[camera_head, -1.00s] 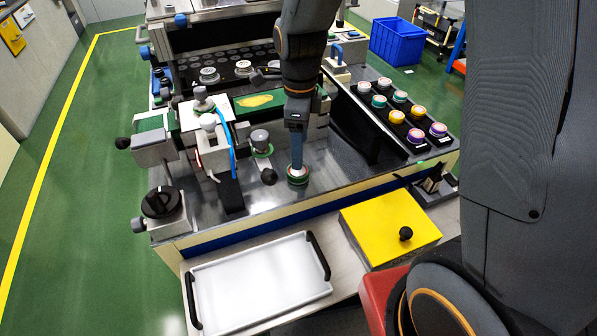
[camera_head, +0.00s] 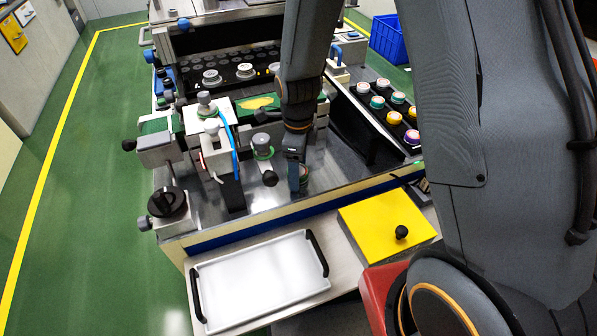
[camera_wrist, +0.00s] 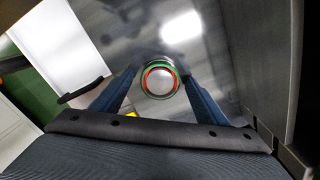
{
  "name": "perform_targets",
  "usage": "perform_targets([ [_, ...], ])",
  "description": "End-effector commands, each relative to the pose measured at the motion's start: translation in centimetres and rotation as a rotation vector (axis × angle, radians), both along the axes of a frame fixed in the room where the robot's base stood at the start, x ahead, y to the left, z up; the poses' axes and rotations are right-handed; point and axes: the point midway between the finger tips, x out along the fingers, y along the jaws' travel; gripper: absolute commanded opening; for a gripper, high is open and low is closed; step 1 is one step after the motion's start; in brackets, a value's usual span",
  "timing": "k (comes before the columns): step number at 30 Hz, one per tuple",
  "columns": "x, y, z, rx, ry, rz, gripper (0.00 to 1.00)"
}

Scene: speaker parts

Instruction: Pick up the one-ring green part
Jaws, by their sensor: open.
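A round part with a green rim, a red ring and a pale centre (camera_wrist: 160,81) sits on the metal worktop in the wrist view. I cannot tell whether the fingertips are level with the part.
A grey-topped fixture with a green base (camera_head: 263,146) and a black knob (camera_head: 270,178) stand close to the left. A black rack of coloured round parts (camera_head: 393,118) is at the right. A white tray (camera_head: 258,275) and a yellow box (camera_head: 385,225) are in front.

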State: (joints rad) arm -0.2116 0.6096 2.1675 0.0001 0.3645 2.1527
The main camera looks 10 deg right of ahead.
Motion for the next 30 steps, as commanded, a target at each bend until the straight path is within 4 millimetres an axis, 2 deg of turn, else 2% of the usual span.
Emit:
perform_targets([
  [6,0.01,0.01,-0.06,0.000,0.000,0.000,0.68],
  [15,0.01,0.00,-0.04,0.000,0.000,0.000,0.17],
  [17,0.04,0.00,-0.01,0.000,-0.001,0.000,0.10],
  [25,0.07,0.01,0.11,0.001,-0.001,0.000,0.10],
  [30,0.13,0.01,0.90,0.000,-0.002,0.000,0.10],
])
